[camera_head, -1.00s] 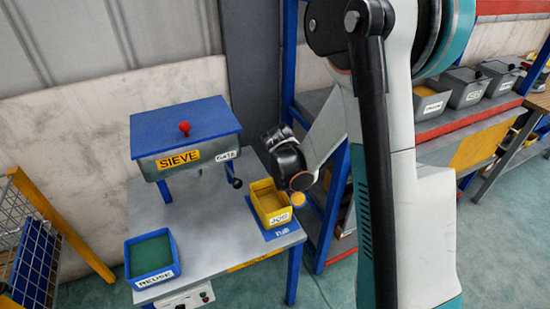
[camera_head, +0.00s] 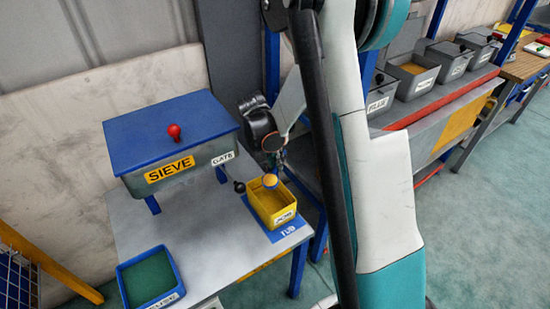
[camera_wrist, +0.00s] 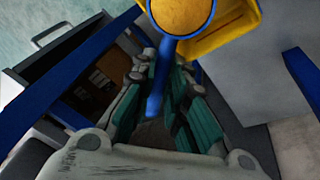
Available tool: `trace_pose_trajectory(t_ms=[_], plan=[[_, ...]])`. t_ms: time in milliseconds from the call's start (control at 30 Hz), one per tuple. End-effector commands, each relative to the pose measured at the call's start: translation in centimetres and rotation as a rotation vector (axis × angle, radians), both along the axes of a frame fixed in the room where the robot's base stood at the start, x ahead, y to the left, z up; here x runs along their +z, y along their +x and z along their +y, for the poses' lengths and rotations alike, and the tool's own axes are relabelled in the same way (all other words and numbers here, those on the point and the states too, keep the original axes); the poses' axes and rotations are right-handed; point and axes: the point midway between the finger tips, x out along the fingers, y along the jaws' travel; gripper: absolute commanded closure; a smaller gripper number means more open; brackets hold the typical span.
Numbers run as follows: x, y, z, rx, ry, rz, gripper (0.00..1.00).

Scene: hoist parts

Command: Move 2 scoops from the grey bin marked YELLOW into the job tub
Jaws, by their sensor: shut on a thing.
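My gripper (camera_head: 277,157) is shut on the blue handle of a scoop (camera_wrist: 156,90). The scoop's round bowl (camera_head: 270,181) is filled with yellow-orange material and looks level, over the back part of the job tub. In the wrist view the bowl overlaps the yellow tub (camera_wrist: 237,42). I cannot tell how much lies in the tub. A grey bin with yellow-orange contents (camera_head: 415,86) stands open on the shelf at right; its label cannot be read.
The sieve (camera_head: 170,152), with blue lid and red knob, stands left of the tub, its gate lever (camera_head: 239,187) close by. A blue REUSE tray (camera_head: 176,297) holds green material at front left. Several grey bins, one marked BLUE (camera_head: 378,104), line the shelf.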

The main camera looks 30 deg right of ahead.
Motion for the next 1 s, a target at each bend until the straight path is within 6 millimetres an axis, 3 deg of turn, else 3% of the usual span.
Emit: trace_pose_trajectory(t_ms=[400, 1000], plan=[[-0.4, -1.0, -0.9, 0.096, 0.304, -0.385, 1.0], [-2.0, -1.4, -1.4, 0.209, 0.628, -0.788, 1.0]])
